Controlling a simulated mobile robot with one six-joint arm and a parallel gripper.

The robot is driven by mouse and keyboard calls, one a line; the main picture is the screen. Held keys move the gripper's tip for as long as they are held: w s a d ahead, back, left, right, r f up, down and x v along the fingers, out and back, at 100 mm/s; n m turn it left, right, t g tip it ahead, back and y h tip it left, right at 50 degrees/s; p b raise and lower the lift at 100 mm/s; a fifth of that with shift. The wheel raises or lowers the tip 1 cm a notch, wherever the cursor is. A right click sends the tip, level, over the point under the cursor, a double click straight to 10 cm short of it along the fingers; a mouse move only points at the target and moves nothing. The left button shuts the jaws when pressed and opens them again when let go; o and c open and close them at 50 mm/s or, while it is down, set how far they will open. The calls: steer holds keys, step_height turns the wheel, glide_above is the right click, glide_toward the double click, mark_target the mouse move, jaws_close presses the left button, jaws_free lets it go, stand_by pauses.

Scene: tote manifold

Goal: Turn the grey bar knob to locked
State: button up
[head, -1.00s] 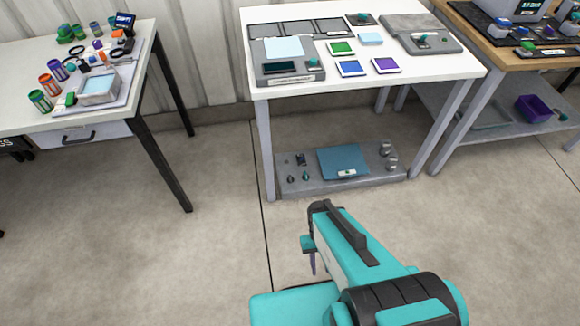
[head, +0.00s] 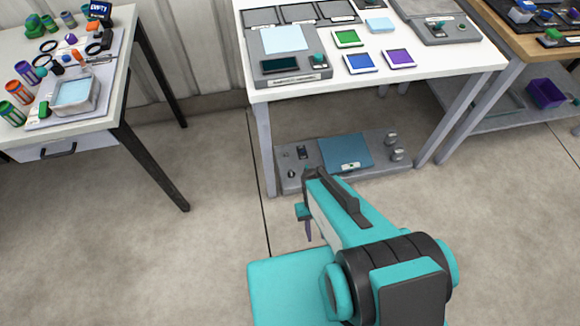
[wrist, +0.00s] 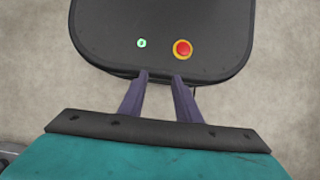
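In the head view one finger (head: 308,231) shows above the floor, in front of the shelf. No knob shows in the wrist view.
The white table (head: 440,72) stands above the shelf and bears a grey device (head: 300,79) and several coloured tiles. Its legs flank the shelf. A cluttered table (head: 110,85) stands at left and a wooden bench (head: 490,32) at right. The floor between is clear.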

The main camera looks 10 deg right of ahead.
steer(key=shift+w+f, duration=0.1)
steer(key=shift+w, duration=0.05)
steer(key=t+b, duration=0.5)
steer(key=b, duration=2.8)
glide_above(291, 171)
step_height(291, 171, down, 13)
steer(key=shift+r, duration=0.2)
step_height(291, 171, down, 14)
steer(key=b, duration=0.5)
steer(key=shift+r, duration=0.1)
jaws_close()
